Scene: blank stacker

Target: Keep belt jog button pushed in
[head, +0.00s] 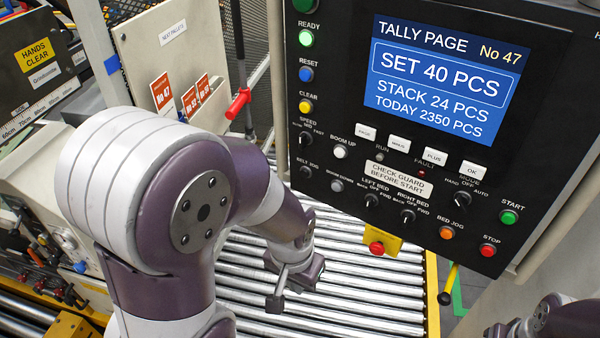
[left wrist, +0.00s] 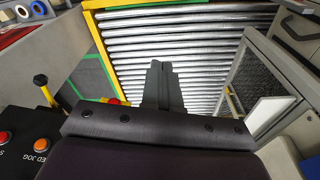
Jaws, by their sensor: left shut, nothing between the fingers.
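The belt jog button (head: 305,172) is a small dark control at the left edge of the black control panel (head: 400,185), by the BELT JOG label. It looks uncovered, and nothing touches it; how far in it sits is too small to tell. My left gripper (head: 275,302) is below the panel, over the rollers, left of and clearly apart from the button. Its fingers are shut together and empty, and they show against the rollers in the left wrist view (left wrist: 163,88). Part of my right arm shows at the lower right; its fingertips are not seen.
The panel's screen (head: 445,78) reads SET 40 PCS. A boom up button (head: 341,152) and boom down button (head: 337,186) sit close to the right. A red stop button (head: 376,247) on a yellow box hangs below the panel.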

